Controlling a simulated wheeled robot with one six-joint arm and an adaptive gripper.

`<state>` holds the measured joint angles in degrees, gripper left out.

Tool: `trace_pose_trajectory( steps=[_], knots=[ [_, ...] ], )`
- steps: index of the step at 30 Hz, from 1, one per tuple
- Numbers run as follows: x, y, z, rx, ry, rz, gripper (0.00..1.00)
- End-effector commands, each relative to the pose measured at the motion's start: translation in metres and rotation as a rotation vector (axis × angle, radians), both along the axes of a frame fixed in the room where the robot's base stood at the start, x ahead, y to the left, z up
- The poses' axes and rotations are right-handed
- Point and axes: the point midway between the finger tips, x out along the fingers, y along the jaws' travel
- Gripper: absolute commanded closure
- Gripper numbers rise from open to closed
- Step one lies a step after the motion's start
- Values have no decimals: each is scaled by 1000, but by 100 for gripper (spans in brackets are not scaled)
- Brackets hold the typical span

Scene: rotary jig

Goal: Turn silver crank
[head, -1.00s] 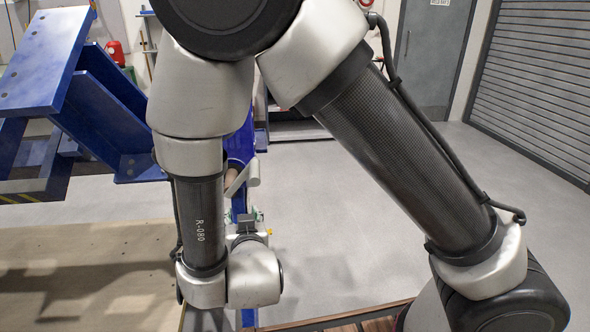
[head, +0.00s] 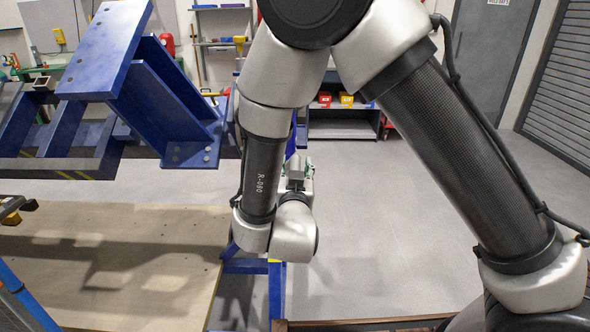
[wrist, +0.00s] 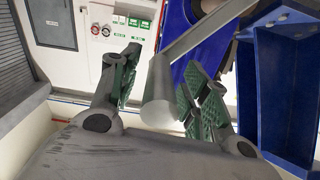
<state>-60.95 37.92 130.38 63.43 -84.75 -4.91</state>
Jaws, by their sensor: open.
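The silver crank shows in the wrist view as a flat grey arm (wrist: 208,32) running down from the upper right to a round pale handle (wrist: 160,95). My gripper (wrist: 168,82) is open, with green-padded fingers on either side of the handle. No finger visibly touches it, and I cannot tell how deep the handle sits between the pads. In the head view my gripper (head: 298,170) is small and partly covered by my own wrist. The crank is hidden behind my arm there.
A large blue steel frame (head: 105,50) stands at the left, and its blue plate (wrist: 278,85) is close to the right finger in the wrist view. A wooden board (head: 120,260) lies front left. Open grey floor (head: 400,230) is at the right. Shelves with bins (head: 340,110) stand behind.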

Motion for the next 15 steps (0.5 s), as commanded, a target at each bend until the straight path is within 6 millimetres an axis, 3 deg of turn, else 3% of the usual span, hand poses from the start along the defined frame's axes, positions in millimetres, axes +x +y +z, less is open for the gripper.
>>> trace_pose_trajectory(
  steps=[5,13,15],
  knots=[
    [0,0,0,0,0,1,54],
    [0,0,0,0,1,1,100],
    [0,0,0,0,1,1,100]
  ],
)
